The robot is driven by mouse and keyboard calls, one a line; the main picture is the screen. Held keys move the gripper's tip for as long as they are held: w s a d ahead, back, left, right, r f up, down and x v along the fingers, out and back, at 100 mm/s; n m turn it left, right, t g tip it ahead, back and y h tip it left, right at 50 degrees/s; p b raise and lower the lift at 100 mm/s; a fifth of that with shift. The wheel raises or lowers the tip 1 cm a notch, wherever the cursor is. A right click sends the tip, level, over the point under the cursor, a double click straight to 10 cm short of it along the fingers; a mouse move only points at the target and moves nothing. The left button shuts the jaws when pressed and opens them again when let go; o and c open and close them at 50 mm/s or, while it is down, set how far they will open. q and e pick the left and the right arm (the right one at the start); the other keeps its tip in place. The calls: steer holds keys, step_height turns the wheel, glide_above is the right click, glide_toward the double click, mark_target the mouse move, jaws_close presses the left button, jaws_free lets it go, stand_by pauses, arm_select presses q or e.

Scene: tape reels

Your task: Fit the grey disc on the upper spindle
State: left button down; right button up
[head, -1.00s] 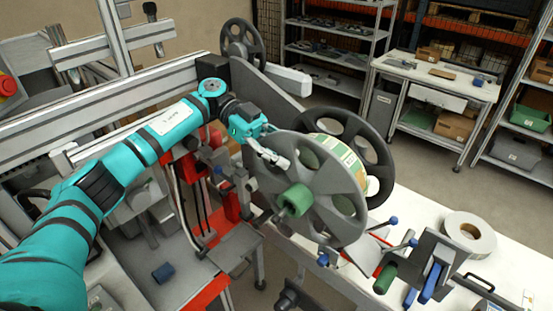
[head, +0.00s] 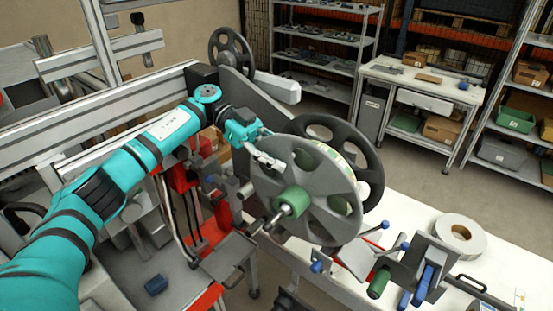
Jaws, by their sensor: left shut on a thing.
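The grey disc (head: 333,222) is a large spoked wheel in the middle of the head view. It stands upright in front of a dark back flange (head: 372,170). A roll with a white and green edge (head: 342,160) shows as a thin strip between them. A green hub (head: 291,200) with a metal spindle end (head: 283,211) sticks out through the disc's centre. My left gripper (head: 264,158) is shut on the disc's upper left rim. Whether the disc touches the roll is hidden. My right gripper is not in view.
A smaller black wheel (head: 230,52) stands at the back. A white table (head: 487,262) at right carries a pale tape roll (head: 459,234). Green and blue handles (head: 379,283) stick up at the lower right. A blue piece (head: 156,285) lies on the machine at lower left.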

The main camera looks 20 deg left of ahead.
arm_select(q)
steer(key=c, duration=1.3)
jaws_free()
steer(key=shift+s, duration=0.15)
steer(key=shift+c, duration=0.2)
steer(key=shift+a, duration=0.15)
steer(key=v, duration=0.6)
steer(key=shift+w+r, duration=0.15)
steer(key=shift+w, duration=0.05)
steer(key=shift+a+r, duration=0.2)
steer(key=shift+a, duration=0.4)
steer(key=shift+d, duration=0.1)
